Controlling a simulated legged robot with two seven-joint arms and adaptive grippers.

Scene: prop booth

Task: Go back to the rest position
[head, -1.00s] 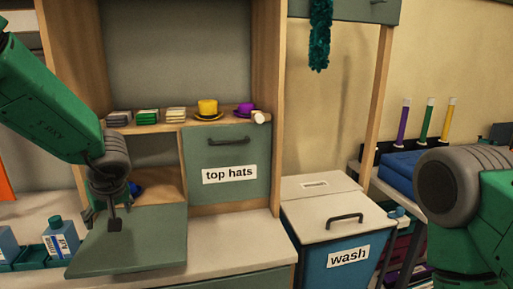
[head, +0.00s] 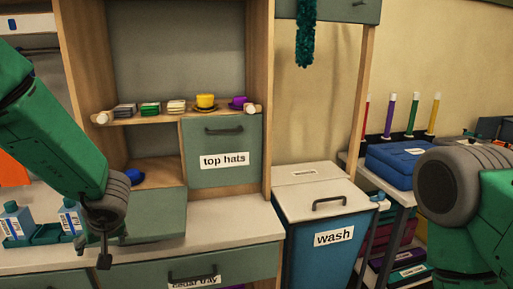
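My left arm comes in from the left. Its gripper (head: 104,258) points down in front of the counter's front edge, near the lowered green flap door (head: 158,212). Its fingers are small and dark, so I cannot tell whether they are open or shut; no held object shows. My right arm shows at the right edge, but its gripper is out of view.
The shelf (head: 132,121) holds a yellow hat (head: 205,101), a purple hat (head: 238,102) and folded stacks. Below are the "top hats" door (head: 224,150) and a blue item (head: 134,176). Bottles (head: 70,217) stand left. A "wash" bin (head: 325,250) stands right of the counter (head: 225,225).

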